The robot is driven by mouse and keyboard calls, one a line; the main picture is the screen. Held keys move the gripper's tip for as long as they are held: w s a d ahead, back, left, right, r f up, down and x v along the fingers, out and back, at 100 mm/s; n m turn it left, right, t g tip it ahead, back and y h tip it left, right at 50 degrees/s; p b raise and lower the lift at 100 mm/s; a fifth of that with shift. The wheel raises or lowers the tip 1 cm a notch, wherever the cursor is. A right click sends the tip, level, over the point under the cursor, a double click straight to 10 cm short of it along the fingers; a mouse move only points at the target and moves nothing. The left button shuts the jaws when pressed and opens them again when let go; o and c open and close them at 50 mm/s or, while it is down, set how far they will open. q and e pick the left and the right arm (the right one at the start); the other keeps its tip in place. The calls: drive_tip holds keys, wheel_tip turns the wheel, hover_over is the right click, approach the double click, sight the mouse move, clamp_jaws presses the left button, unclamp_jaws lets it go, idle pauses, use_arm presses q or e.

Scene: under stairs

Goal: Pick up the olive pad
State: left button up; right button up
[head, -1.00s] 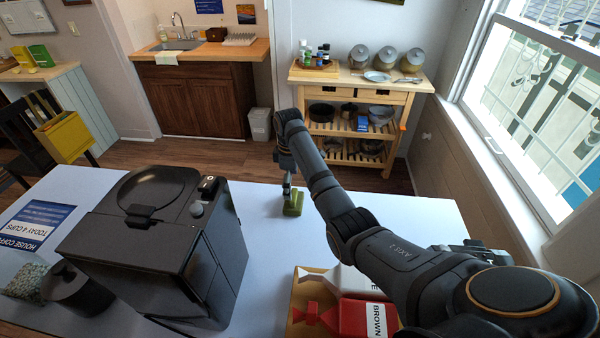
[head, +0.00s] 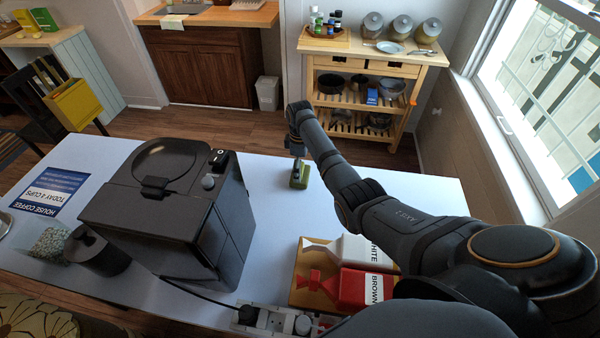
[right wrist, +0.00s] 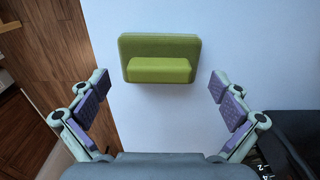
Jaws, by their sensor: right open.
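The olive pad (head: 300,181) lies on the white table near its far edge, to the right of the black coffee machine. In the right wrist view the pad (right wrist: 159,47) is a rounded green block with a raised ridge on its near side. My right gripper (right wrist: 160,85) is open and empty, its fingers spread wider than the pad and apart from it on either side. In the head view my right gripper (head: 298,160) hangs just above and behind the pad, mostly hidden by its wrist. My left gripper is not in view.
A black coffee machine (head: 165,215) stands left of the pad. A wooden tray (head: 300,297) with white and red bags sits at the near right, next to a power strip (head: 275,320). The table around the pad is clear.

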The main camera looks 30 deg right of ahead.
drive_tip(key=shift+d+f, duration=0.1)
drive_tip(key=shift+f, duration=1.1)
drive_tip(key=shift+s, duration=0.3)
drive_tip(key=c, duration=1.2)
